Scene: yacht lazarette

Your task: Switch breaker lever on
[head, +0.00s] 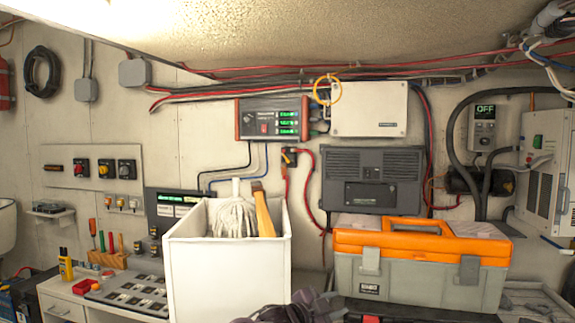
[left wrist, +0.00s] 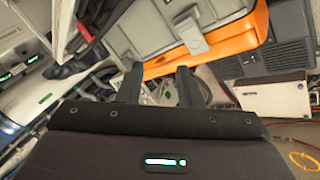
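A grey wall unit (head: 482,132) with a lit display reading OFF is at the right in the head view, above the toolbox's right end. It looks like the breaker; its lever is too small to make out clearly. My left gripper (head: 290,309) shows dark at the bottom middle of the head view, in front of the white bin and the toolbox, well away from the OFF unit. In the left wrist view its two fingers (left wrist: 158,80) stand apart with nothing between them. The OFF unit is not recognisable there. My right gripper is not in view.
An orange-lidded grey toolbox (head: 420,262) and a white bin (head: 227,265) with a mop head stand on the bench ahead. Thick black hoses (head: 453,130) run around the OFF unit. A white cabinet (head: 545,170) is right of it.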

